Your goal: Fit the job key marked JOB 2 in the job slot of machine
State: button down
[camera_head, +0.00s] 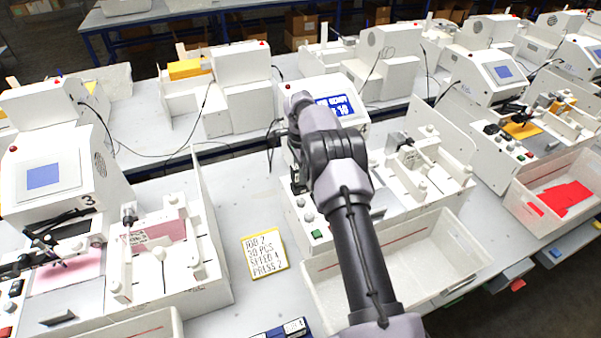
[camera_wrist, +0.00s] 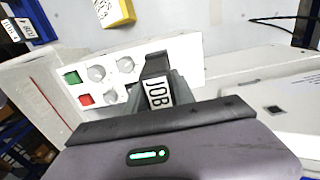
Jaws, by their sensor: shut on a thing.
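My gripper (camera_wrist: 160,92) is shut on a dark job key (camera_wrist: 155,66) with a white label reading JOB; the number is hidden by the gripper. The key is over or against the white control panel (camera_wrist: 190,50) of the middle machine; I cannot tell whether it touches or enters a slot.
A yellow-edged card (camera_head: 265,252) reading JOB 2, 50 PCS, SPEED 4, PRESS 2 lies left of the machine. A green button (camera_wrist: 72,77), a red button (camera_wrist: 85,99) and knobs (camera_wrist: 96,73) are beside the key. A white bin (camera_head: 450,232) stands in front. Other labelled keys (camera_head: 294,327) lie at the front edge.

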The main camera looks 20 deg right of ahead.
jog(key=shift+f+b, duration=0.85)
jog(key=shift+f, duration=0.25)
jog(key=c, duration=1)
grip_release()
jog(key=shift+o, duration=0.2)
notch_tip(320, 180, up, 18)
jog(key=p, duration=0.3)
jog(key=shift+f+p, duration=0.2)
jog(key=shift+p, duration=0.15)
